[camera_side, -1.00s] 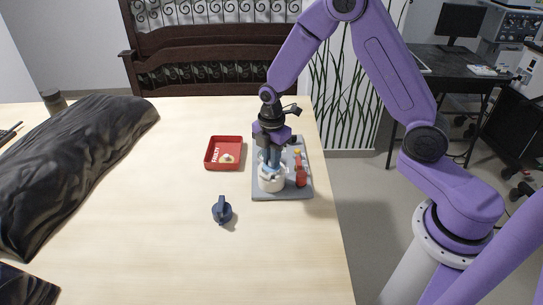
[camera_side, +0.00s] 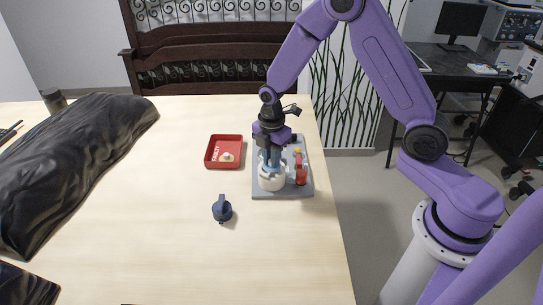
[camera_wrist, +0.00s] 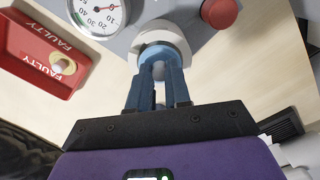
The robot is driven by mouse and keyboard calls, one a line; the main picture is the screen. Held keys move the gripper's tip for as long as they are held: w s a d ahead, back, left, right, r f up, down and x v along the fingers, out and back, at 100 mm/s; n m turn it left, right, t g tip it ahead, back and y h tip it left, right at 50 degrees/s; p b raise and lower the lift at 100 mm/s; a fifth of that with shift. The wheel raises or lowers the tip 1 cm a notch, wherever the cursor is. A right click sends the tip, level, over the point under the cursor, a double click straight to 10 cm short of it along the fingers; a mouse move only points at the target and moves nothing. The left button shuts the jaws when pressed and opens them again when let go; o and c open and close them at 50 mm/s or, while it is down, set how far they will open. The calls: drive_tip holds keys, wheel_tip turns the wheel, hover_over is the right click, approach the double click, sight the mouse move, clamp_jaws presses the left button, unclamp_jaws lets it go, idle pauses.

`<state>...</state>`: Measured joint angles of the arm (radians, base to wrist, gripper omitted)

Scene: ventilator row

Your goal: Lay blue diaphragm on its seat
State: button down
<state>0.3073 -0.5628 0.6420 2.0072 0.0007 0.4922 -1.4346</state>
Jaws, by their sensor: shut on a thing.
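The blue diaphragm (camera_wrist: 158,53) shows between my fingertips in the wrist view, at the mouth of a white round housing (camera_wrist: 178,36). My gripper (camera_wrist: 158,82) is shut on the diaphragm, with its blue fingers pointing at the housing. In the side view my gripper (camera_side: 271,163) points straight down into the top of the white housing (camera_side: 271,182), which stands on a grey board (camera_side: 285,194). The fingers hide the diaphragm there. I cannot tell whether the diaphragm touches its seat.
A red part (camera_side: 301,172) stands on the board just right of the housing. A dial gauge (camera_wrist: 98,14) is close by. A red tray marked FAULTY (camera_side: 211,163) holds a small pale part. A dark blue handled cap (camera_side: 222,211) lies in front. The table's right edge is near.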

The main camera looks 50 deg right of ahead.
drive_tip(key=shift+f, duration=1.3)
idle(0.4)
drive_tip(key=c, duration=1)
unclamp_jaws()
drive_tip(key=shift+r, duration=3.55)
